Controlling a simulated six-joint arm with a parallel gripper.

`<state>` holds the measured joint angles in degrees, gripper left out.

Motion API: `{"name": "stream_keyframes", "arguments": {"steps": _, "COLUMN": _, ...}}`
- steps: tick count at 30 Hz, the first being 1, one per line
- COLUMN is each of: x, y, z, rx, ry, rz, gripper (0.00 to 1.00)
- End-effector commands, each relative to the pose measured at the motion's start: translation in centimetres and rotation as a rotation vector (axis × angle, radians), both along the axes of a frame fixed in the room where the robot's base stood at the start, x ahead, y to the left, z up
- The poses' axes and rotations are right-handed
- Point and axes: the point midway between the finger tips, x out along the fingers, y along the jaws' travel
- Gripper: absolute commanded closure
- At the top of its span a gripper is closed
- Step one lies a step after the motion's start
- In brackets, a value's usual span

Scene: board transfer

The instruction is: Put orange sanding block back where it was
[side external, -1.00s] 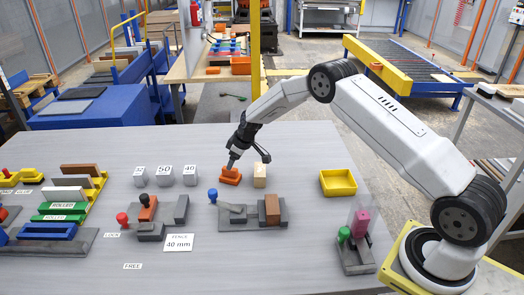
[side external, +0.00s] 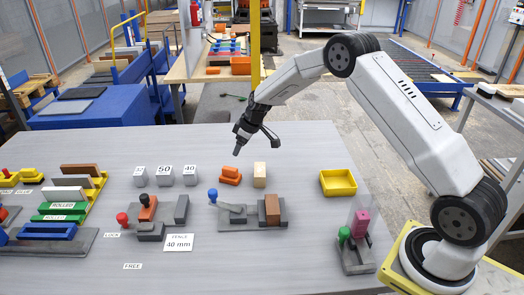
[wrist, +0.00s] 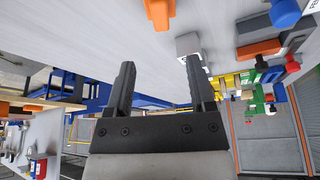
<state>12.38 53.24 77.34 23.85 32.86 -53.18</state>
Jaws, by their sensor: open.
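The orange sanding block (side external: 230,176) rests on the grey table, left of a light wooden block (side external: 260,175). My gripper (side external: 237,153) is above and slightly right of the orange block, apart from it. In the wrist view, my gripper (wrist: 158,78) has its two fingers spread with nothing between them. An orange piece (wrist: 160,12) shows at the top edge of the wrist view, beyond the fingertips.
White blocks marked 50 (side external: 164,175) and 40 (side external: 190,176) stand left of the orange block. Grey fixtures (side external: 272,212) with blue and red knobs lie nearer the front. A yellow tray (side external: 338,182) is to the right. The table behind the blocks is clear.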

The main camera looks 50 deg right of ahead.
Motion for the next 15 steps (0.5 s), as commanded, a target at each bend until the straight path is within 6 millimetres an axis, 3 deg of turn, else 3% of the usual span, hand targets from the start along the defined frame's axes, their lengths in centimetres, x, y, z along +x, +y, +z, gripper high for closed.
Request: {"name": "stream_keyframes", "arguments": {"steps": 15, "x": -0.76, "y": 0.53, "z": 0.58, "rx": -0.001, "ry": 0.009, "rz": -0.014, "gripper": 0.3}}
